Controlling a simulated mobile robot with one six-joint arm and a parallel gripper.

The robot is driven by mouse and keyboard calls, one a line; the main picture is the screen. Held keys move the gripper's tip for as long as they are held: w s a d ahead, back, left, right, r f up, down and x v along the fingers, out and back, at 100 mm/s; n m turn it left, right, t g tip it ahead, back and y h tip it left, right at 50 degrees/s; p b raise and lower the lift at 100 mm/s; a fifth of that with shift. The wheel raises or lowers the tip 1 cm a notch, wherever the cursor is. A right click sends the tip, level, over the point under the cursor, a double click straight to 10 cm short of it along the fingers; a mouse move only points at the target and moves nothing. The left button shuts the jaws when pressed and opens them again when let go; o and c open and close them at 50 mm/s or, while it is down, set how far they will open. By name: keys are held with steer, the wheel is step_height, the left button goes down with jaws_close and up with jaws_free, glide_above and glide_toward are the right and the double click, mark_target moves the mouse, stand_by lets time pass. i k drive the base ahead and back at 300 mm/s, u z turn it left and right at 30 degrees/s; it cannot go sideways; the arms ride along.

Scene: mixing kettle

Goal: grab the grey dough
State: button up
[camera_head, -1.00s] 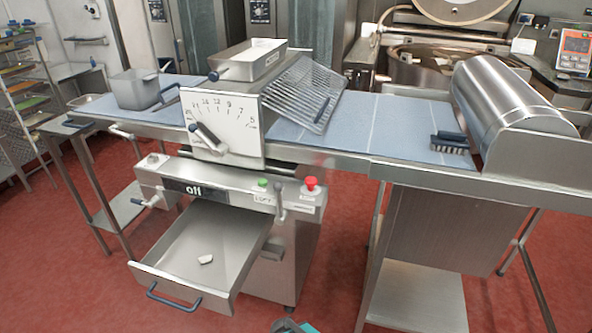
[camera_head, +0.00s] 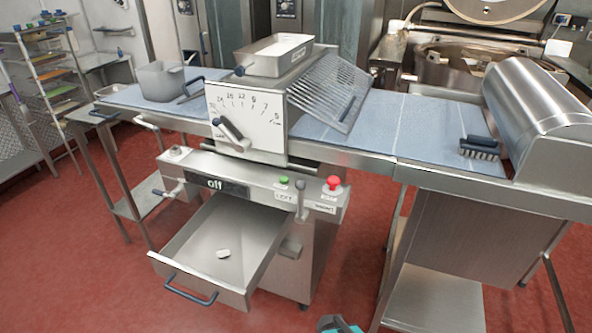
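A small pale grey-white lump (camera_head: 223,253), which looks like the dough, lies on the floor of the open metal drawer (camera_head: 208,241) under the machine. The drawer is pulled out and has a dark blue handle (camera_head: 190,289) at its front. A small teal and dark piece of my gripper (camera_head: 340,326) shows at the bottom edge, right of the drawer and well apart from the lump. Most of it is cut off, so its fingers and what they hold are hidden.
The dough sheeter (camera_head: 249,115) stands above the drawer, with a dial, a panel reading "off" and a red button (camera_head: 333,183). A brush (camera_head: 479,147) lies on its right belt. A lower shelf (camera_head: 430,300) stands at right. Red floor is clear left and front of the drawer.

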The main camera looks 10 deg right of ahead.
mark_target(221, 253)
steer(key=u, duration=0.35)
steer(key=k, duration=0.7)
steer(key=u, duration=0.95)
steer(key=k, duration=0.75)
steer(key=u, duration=0.1)
steer(key=i, duration=0.95)
steer(key=z, duration=1.1)
steer(key=i, duration=1.1)
steer(key=z, duration=0.3)
